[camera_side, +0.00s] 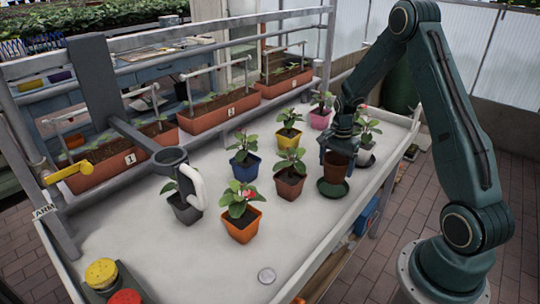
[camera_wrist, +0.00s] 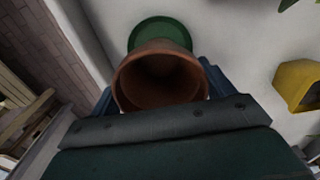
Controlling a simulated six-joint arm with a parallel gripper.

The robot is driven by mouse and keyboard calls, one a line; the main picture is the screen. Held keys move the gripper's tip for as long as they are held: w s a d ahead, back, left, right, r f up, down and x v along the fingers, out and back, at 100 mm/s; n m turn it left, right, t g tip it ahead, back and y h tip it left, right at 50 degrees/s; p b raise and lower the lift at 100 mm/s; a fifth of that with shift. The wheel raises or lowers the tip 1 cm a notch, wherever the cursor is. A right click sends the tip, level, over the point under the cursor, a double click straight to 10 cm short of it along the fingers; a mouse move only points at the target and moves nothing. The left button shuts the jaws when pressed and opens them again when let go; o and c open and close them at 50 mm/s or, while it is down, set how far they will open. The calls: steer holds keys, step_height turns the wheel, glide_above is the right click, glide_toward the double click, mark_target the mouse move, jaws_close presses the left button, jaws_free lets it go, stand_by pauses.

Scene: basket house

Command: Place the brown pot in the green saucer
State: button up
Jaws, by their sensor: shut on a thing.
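The brown pot (camera_side: 336,171) is empty and looks upright. My gripper (camera_side: 337,155) is shut on its upper part. In the wrist view, the pot (camera_wrist: 160,84) sits between the blue fingers, with its open mouth facing the camera. The green saucer (camera_side: 333,191) lies on the white bench directly below the pot. In the wrist view, the saucer (camera_wrist: 160,30) shows beyond the pot's rim, partly hidden by it. I cannot tell whether the pot's base touches the saucer.
A brownish pot with a plant (camera_side: 289,186) stands to the left. A yellow pot (camera_side: 288,138) and pink pot (camera_side: 320,120) stand behind. The bench's front edge is near the saucer.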

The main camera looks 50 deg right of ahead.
steer(key=shift+f, duration=1.95)
steer(key=shift+f, duration=0.15)
steer(key=o, duration=0.9)
step_height(320, 180, up, 12)
